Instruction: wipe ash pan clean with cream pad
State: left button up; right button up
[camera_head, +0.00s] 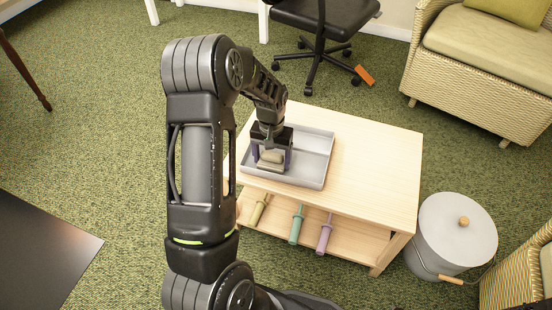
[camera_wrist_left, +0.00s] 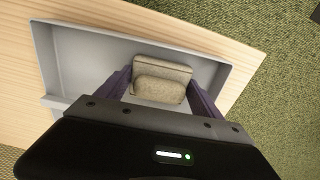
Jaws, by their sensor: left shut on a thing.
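The ash pan (camera_head: 318,150) is a shallow grey tray on the light wooden table (camera_head: 375,165). It also shows in the left wrist view (camera_wrist_left: 75,60), with no ash that I can make out. My left gripper (camera_head: 271,160) is down inside the left part of the pan. It is shut on the cream pad (camera_head: 270,157), a small beige block that also shows between the fingers in the left wrist view (camera_wrist_left: 160,82). The pad is low over the pan floor; I cannot tell whether it touches. My right gripper is not in view.
The shelf below the tabletop holds tools with yellowish (camera_head: 259,209), teal (camera_head: 296,224) and purple (camera_head: 324,234) handles. A grey lidded bucket (camera_head: 452,235) stands right of the table. A wicker armchair (camera_head: 480,75), a black office chair (camera_head: 325,20) and an orange block (camera_head: 365,75) are behind.

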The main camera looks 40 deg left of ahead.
aim_at(283, 164)
pick_arm(q)
jog(key=shift+w+d+p, duration=0.2)
jog(key=shift+w+d, duration=0.15)
jog(key=shift+d, duration=0.5)
jog(key=shift+w+d+p, duration=0.15)
jog(key=shift+w+d, duration=0.15)
jog(key=shift+d, duration=0.5)
jog(key=shift+w+d, duration=0.1)
jog(key=shift+d, duration=0.05)
jog(key=shift+w+d+f, duration=0.1)
jog(key=shift+w+d, duration=0.2)
jog(key=shift+d, duration=0.5)
jog(key=shift+w+d, duration=0.3)
jog(key=shift+d, duration=0.5)
jog(key=shift+d, duration=0.1)
jog(key=shift+w+d+p, duration=0.15)
jog(key=shift+w+d, duration=0.2)
jog(key=shift+d, duration=0.5)
jog(key=shift+w+d+p, duration=0.15)
jog(key=shift+w+d, duration=0.2)
jog(key=shift+d, duration=0.45)
